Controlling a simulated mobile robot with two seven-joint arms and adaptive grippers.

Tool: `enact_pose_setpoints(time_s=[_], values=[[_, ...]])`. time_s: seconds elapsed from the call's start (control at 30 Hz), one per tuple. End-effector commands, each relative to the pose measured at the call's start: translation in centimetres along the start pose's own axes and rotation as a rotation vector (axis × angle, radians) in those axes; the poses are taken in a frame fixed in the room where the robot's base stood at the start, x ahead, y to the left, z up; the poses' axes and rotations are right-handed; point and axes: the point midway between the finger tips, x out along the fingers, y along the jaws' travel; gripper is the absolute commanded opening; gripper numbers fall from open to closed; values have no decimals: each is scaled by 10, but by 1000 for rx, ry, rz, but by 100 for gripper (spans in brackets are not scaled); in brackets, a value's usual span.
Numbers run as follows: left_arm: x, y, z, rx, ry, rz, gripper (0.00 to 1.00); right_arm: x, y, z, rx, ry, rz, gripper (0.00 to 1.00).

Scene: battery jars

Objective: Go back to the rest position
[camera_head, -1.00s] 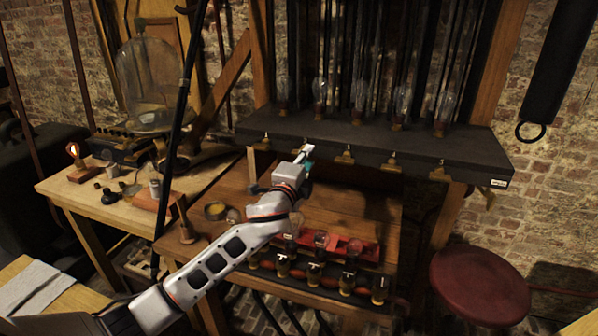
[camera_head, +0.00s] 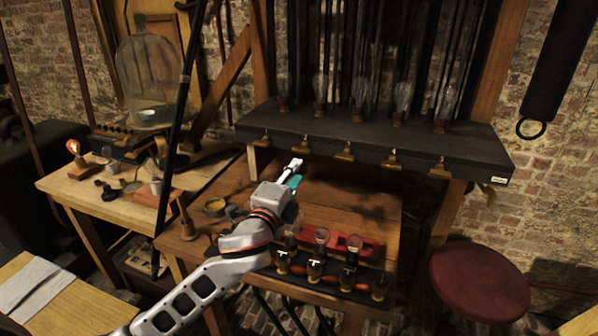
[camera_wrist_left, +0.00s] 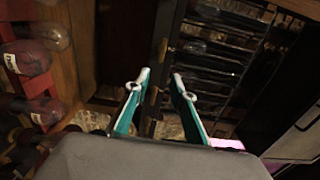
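My left gripper (camera_head: 294,172) is over the wooden workbench (camera_head: 330,204), below the front edge of the dark shelf. In the left wrist view its two teal-edged fingers (camera_wrist_left: 161,84) stand apart with nothing between them. My right gripper does not show in either view.
A red rack (camera_head: 369,246) with glass bulbs and brass fittings is at the bench front. The dark shelf (camera_head: 385,139) carries several glass pieces and brass clips. A red stool (camera_head: 479,283) stands at the right. A side table (camera_head: 110,203) with a large glass jar (camera_head: 150,80) is at the left.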

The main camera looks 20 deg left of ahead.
Motion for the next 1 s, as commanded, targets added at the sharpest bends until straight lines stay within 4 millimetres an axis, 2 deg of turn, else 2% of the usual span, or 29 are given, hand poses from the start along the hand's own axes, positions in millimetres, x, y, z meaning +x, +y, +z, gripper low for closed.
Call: enact_pose_setpoints(time_s=[0.17, 0.27, 0.37, 0.47, 0.6, 0.7, 0.8, 1.0], values=[[-2, 4, 1, -10, -5, 9, 24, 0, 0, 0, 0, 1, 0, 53], [-14, 22, 7, -57, -28, 51, 24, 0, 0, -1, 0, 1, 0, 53], [-40, 57, 20, -143, -81, 134, 24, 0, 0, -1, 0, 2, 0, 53], [-77, 99, 40, -249, -163, 238, 24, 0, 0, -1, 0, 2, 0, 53], [-138, 154, 69, -382, -299, 381, 24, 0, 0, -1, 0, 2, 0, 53], [-182, 184, 88, -455, -396, 467, 24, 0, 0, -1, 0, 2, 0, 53], [-220, 206, 104, -504, -477, 533, 24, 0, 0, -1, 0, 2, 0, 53], [-281, 232, 126, -566, -609, 626, 24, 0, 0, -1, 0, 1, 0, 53]])
